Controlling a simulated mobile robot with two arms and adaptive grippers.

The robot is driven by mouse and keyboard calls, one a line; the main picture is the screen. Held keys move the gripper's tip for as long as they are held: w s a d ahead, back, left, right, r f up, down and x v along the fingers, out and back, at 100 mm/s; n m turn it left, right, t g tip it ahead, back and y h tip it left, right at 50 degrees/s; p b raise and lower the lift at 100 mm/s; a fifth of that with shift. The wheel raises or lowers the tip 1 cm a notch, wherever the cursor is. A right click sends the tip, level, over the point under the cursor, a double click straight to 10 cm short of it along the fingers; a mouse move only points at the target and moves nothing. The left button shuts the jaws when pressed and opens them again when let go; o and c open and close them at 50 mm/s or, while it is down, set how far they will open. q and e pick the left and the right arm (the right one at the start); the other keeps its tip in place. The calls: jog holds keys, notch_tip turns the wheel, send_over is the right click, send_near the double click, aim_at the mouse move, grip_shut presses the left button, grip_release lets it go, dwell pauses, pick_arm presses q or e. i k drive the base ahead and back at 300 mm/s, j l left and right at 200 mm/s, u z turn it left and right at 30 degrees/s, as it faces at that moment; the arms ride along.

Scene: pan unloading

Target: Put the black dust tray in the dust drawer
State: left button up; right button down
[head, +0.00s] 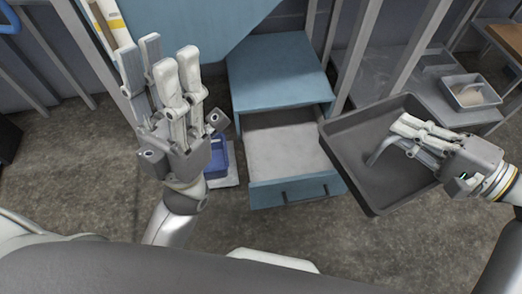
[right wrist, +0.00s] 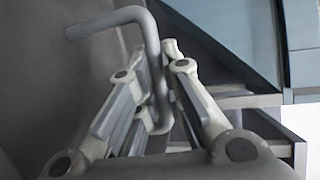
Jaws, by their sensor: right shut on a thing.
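The black dust tray (head: 365,180) is at the right of the drawer in the head view, tilted, its left edge close to the drawer's right front corner. My right gripper (head: 395,140) is shut on the tray's bent bar handle (right wrist: 150,50), which passes between the fingers in the right wrist view. The blue dust drawer (head: 295,190) is pulled out of the blue cabinet (head: 275,75); its pale inside looks empty. My left gripper (head: 160,65) is raised at the left of the cabinet, open and empty, its fingers pointing up.
A blue bin (head: 217,160) stands on the floor left of the drawer, partly behind my left gripper. Grey metal posts (head: 365,45) stand right of the cabinet. A small grey tray (head: 470,92) rests on a shelf at the right. The floor in front of the drawer is clear.

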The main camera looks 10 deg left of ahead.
aim_at(277, 165)
jog(key=k+j, duration=0.1)
jog(key=j, duration=0.3)
jog(key=k+j, duration=0.1)
jog(key=j, duration=0.25)
jog(key=k+j, duration=0.1)
jog(key=j, duration=0.3)
jog(key=k+j, duration=0.1)
jog(key=j, duration=0.3)
jog(key=k+j, duration=0.1)
jog(key=j, duration=0.25)
jog(key=k+j, duration=0.1)
jog(key=j, duration=0.3)
